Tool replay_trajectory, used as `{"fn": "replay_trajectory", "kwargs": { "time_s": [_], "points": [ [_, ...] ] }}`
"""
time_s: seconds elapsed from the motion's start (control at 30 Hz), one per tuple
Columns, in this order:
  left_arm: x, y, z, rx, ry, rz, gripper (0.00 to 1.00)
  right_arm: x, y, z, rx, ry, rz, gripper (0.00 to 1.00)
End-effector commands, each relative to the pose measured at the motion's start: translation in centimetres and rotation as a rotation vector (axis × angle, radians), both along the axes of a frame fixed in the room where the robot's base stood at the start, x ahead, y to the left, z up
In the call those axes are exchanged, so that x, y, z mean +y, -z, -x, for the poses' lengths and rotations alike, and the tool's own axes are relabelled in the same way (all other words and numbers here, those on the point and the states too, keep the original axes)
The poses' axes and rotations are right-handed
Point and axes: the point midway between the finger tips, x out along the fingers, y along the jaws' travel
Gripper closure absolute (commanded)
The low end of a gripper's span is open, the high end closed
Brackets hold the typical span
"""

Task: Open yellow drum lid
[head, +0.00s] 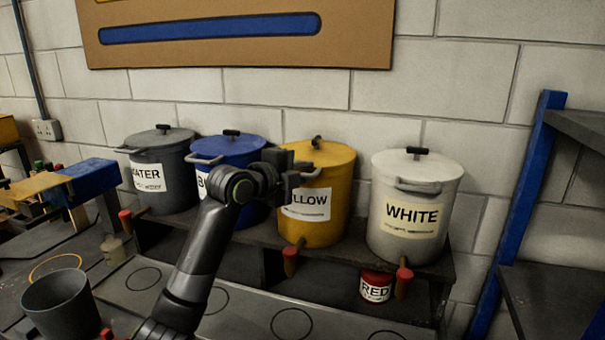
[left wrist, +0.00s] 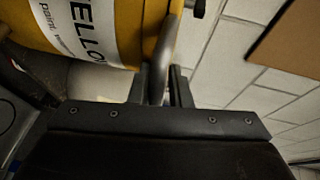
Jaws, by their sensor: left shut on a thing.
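The yellow drum (head: 330,222) stands upright on the dark shelf, between the blue and white drums, with its lid (head: 335,153) seated level on top. A dark knob (head: 316,142) sits on the lid. My left gripper (head: 297,172) is at the drum's upper front left, just below the lid rim, and covers part of the label. In the left wrist view, its two fingers (left wrist: 160,90) are shut around a grey curved handle bar (left wrist: 168,45) beside the yellow wall (left wrist: 125,20). My right gripper is not in view.
The blue drum (head: 240,150) is close on the left, with the water drum (head: 160,190) beyond. The white drum (head: 415,215) is close on the right. A red pot (head: 375,287) sits under the shelf (head: 345,255). A grey bucket (head: 62,305) stands front left. The wall is close behind.

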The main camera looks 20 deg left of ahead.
Motion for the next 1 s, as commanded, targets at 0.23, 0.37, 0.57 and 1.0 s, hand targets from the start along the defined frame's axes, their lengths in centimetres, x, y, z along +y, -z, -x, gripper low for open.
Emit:
{"fn": "replay_trajectory", "kwargs": {
  "time_s": [0.23, 0.37, 0.57, 1.0],
  "points": [
    [0.0, 0.2, 0.0, 0.023, 0.002, 0.001, 1.00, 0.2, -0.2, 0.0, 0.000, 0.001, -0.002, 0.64],
    [0.0, -0.2, 0.0, 0.022, 0.002, 0.000, 1.00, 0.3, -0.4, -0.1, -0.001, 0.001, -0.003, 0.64],
    [0.0, -1.6, -0.1, 0.020, 0.002, 0.000, 1.00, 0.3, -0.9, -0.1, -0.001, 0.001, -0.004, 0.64],
    [0.0, -9.8, -1.6, 0.007, 0.000, -0.001, 1.00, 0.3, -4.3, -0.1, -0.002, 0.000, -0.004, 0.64]
  ]
}}
